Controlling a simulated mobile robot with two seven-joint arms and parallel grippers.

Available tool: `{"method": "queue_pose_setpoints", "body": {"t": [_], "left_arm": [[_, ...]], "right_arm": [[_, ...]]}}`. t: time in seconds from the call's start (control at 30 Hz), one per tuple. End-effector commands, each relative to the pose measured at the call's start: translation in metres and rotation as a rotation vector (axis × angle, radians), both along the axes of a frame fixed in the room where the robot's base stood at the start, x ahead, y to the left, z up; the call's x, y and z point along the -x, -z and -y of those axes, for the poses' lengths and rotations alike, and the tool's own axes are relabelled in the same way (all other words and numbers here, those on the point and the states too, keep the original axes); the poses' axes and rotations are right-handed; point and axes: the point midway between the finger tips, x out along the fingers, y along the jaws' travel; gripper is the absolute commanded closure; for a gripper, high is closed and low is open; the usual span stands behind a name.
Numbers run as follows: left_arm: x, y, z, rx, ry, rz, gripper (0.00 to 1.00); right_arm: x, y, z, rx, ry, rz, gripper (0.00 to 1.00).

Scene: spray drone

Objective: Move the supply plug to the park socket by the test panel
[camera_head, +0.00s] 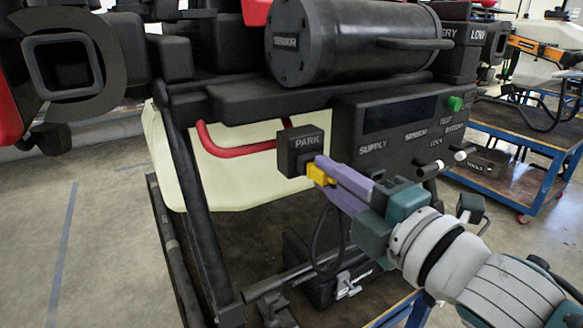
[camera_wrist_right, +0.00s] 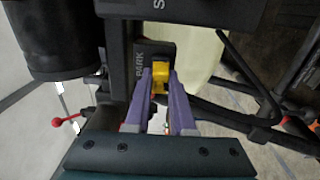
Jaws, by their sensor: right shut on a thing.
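The supply plug (camera_head: 320,173) is a yellow block with a dark cable hanging below it. My right gripper (camera_head: 328,180) is shut on it, with purple fingers on either side. The plug is at the front face of the black park socket (camera_head: 302,150), marked PARK; I cannot tell how deep it sits. The right wrist view also shows the plug (camera_wrist_right: 158,78) between the fingertips, against the park socket (camera_wrist_right: 141,65). The test panel (camera_head: 395,125) is black, with a SUPPLY label and a green button, just right of the socket. My left gripper is not in view.
A black cylinder marked SENSOR (camera_head: 350,40) lies above the panel. A red hose (camera_head: 235,148) runs left of the socket, in front of a pale tank (camera_head: 220,175). Dark frame tubes (camera_head: 190,200) stand at left. A blue cart (camera_head: 520,150) is at right.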

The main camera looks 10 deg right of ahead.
Motion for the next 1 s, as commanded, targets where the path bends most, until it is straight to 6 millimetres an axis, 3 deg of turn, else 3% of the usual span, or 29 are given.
{"method": "queue_pose_setpoints", "body": {"t": [0.23, 0.27, 0.57, 0.83, 1.0], "left_arm": [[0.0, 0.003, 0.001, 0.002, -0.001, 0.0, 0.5], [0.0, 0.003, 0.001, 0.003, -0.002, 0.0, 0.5], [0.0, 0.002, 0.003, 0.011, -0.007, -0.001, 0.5], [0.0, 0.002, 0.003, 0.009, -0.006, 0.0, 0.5], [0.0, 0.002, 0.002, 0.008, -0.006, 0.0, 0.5]], "right_arm": [[-0.006, 0.0, -0.002, 0.0, 0.0, 0.0, 1.0], [-0.006, 0.0, -0.002, 0.0, 0.001, -0.001, 0.76], [-0.005, 0.0, -0.002, 0.0, 0.001, -0.001, 0.43], [-0.004, 0.0, -0.001, 0.001, 0.001, -0.002, 0.43], [0.013, 0.001, 0.005, 0.002, 0.001, -0.002, 0.43]]}}
